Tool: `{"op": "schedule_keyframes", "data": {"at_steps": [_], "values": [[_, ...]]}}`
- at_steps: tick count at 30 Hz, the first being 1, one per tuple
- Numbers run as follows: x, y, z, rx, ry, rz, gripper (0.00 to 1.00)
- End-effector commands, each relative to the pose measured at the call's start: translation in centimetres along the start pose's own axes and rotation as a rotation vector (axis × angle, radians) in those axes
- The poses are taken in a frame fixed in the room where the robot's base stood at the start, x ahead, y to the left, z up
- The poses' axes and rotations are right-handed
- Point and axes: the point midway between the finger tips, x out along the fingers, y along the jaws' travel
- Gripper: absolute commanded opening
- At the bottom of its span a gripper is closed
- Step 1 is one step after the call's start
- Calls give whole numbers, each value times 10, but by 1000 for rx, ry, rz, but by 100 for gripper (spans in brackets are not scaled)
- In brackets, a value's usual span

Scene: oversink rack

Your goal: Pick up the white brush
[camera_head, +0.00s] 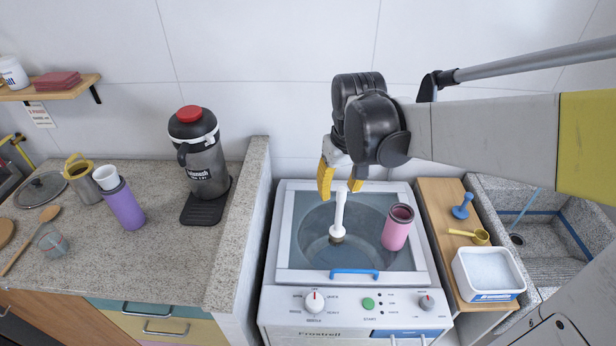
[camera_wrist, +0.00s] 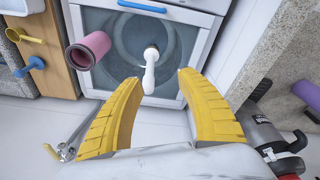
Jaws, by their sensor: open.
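The white brush (camera_head: 339,214) stands upright, handle up, on the clear lid of the washing machine, with its darker bristle end down. In the wrist view the white brush (camera_wrist: 150,72) shows ahead of my gripper, between the lines of the two fingers. My gripper (camera_head: 340,180) has yellow fingers and hangs above and just behind the brush handle's top. In the wrist view my gripper (camera_wrist: 160,95) is open with nothing between the fingers. No contact with the brush shows.
A pink tumbler (camera_head: 397,228) stands on the lid close right of the brush. The washing machine (camera_head: 355,312) has a blue lid handle. A wooden shelf at right holds a blue plunger-like item (camera_head: 463,207), a yellow scoop (camera_head: 480,237) and a white tub (camera_head: 488,272). A stone ledge (camera_head: 243,215) rises at left.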

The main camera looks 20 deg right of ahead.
Motion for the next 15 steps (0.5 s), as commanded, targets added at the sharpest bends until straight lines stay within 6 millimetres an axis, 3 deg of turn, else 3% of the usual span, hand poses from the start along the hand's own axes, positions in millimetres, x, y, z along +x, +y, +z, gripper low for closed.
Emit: {"op": "schedule_keyframes", "data": {"at_steps": [3,6,11,15], "values": [[28,18,-18,7,-89,-9,44],[43,27,-23,8,-137,-16,44],[57,32,-26,10,-170,-22,44],[79,32,-23,9,-174,-22,44]]}}
